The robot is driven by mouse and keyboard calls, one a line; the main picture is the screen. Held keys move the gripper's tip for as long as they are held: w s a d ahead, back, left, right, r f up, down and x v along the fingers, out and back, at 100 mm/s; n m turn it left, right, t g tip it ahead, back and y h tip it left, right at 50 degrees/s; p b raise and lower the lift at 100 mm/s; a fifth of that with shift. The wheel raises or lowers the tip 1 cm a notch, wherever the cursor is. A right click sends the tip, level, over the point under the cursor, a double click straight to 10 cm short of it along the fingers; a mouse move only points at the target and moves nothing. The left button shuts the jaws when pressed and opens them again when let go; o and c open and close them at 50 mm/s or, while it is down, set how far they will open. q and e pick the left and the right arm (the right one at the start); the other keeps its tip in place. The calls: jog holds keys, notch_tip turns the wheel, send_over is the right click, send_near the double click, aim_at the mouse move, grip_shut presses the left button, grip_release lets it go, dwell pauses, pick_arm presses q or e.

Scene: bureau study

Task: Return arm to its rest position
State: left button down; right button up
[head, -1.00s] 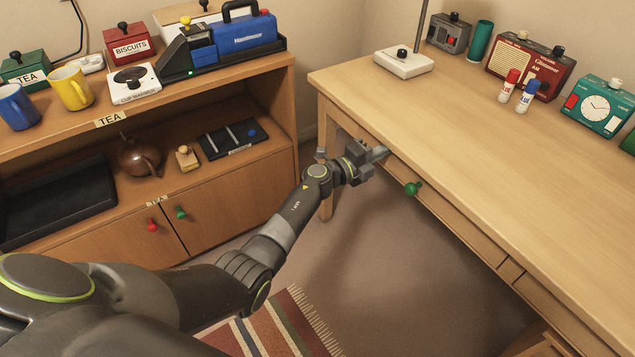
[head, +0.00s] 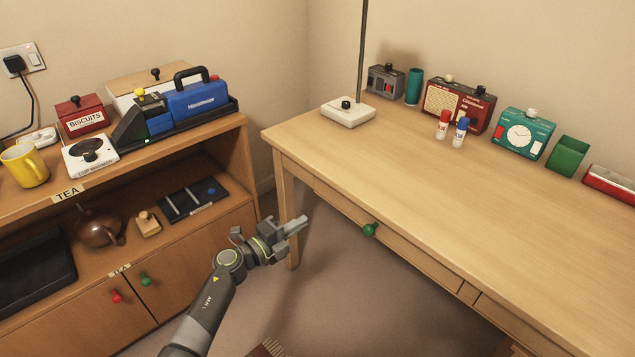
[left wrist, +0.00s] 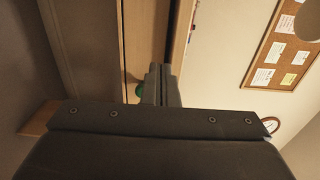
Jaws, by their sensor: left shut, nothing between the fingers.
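My left gripper (head: 298,226) shows in the head view in front of the desk's left end, below the tabletop. Its fingers are shut with nothing between them. It is apart from the desk drawer's green knob (head: 369,230), which lies to its right. In the left wrist view the shut fingers (left wrist: 160,72) point towards the desk front, and the green knob (left wrist: 139,90) is partly hidden beside them. The drawer front (head: 400,252) looks closed. My right gripper is in neither view.
The wooden desk (head: 420,180) carries a lamp base (head: 348,112), two small bottles, a red radio (head: 458,105) and a teal clock (head: 524,133). A shelf unit (head: 200,240) with red and green door knobs stands at left. Open floor lies below the desk.

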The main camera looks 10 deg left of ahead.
pick_arm(q)
jog(key=s+a+f+n+y, duration=0.4)
jog(key=a+f+n, duration=0.15)
jog(key=f, duration=0.25)
jog(key=s+a+f+n+y, duration=0.4)
jog(key=f+n+y, duration=0.1)
jog(key=f+n, duration=0.25)
jog(key=s+a+f+n+g+y, duration=0.2)
jog(key=s+a+f+n+g, duration=0.15)
jog(key=s+f, duration=0.5)
jog(key=s+a+f+n+g+y, duration=0.2)
jog(key=s+a+f+n+g, duration=0.15)
jog(key=s+f, duration=0.55)
jog(key=s+d+f+n+g+h, duration=0.1)
jog(key=s+d+f+n+g, duration=0.2)
jog(key=s, duration=1)
jog(key=s+d+f+n+g, duration=0.1)
jog(key=s+f+n+g, duration=0.3)
jog(key=s, duration=0.9)
jog(key=s+r+m+p, duration=0.1)
jog(key=s+r+p, duration=0.3)
jog(key=p, duration=0.9)
jog(key=shift+a+r+t, duration=0.3)
jog(key=shift+r, duration=1.45)
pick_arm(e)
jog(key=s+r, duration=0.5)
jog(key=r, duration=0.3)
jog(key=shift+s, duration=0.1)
